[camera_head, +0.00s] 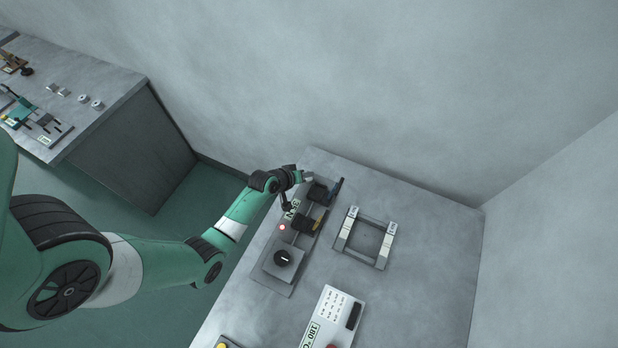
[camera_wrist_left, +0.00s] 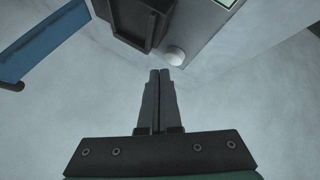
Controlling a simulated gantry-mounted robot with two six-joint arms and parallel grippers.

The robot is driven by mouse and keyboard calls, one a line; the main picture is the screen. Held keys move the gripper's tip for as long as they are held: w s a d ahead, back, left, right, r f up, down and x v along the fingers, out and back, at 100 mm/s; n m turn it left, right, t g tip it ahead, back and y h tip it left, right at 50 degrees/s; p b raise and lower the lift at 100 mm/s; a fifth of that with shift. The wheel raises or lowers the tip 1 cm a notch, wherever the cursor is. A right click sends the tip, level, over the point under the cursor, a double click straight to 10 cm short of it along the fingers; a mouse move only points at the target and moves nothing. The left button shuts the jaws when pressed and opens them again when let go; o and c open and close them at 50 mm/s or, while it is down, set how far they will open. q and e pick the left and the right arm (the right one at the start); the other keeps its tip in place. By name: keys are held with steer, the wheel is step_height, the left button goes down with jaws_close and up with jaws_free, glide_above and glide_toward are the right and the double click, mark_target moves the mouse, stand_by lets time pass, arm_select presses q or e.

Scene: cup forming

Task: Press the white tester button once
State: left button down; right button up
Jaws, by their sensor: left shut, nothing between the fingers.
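The white tester button (camera_wrist_left: 175,55) shows in the left wrist view as a small round white knob on the edge of a grey housing, beside a dark block. I cannot make it out in the head view. My left gripper (camera_wrist_left: 160,72) is shut and empty. Its fingertips are just short of the button and slightly to its left in the wrist view; they look apart from it. In the head view my left gripper (camera_head: 309,178) is at the far end of the tester (camera_head: 270,270), which carries a black dial and a lit red lamp (camera_head: 282,227). My right gripper is not in view.
A dark blue handle (camera_head: 336,188) stands close to the gripper; it shows blue in the wrist view (camera_wrist_left: 45,45). A grey frame (camera_head: 378,262) and a white panel marked 180 °C (camera_head: 331,315) are on the table. The table's right side is bare.

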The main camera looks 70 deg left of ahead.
arm_select(q)
steer(key=shift+f, duration=0.1)
steer(key=shift+f+b, duration=0.3)
steer(key=shift+f, duration=0.05)
steer(key=shift+f+b, duration=0.45)
steer(key=shift+f, duration=0.1)
stand_by(0.8)
steer(key=shift+r, duration=0.1)
steer(key=shift+r+p, duration=0.85)
steer(key=shift+p, duration=0.15)
step_height(320, 180, up, 5)
steer(key=p, duration=0.5)
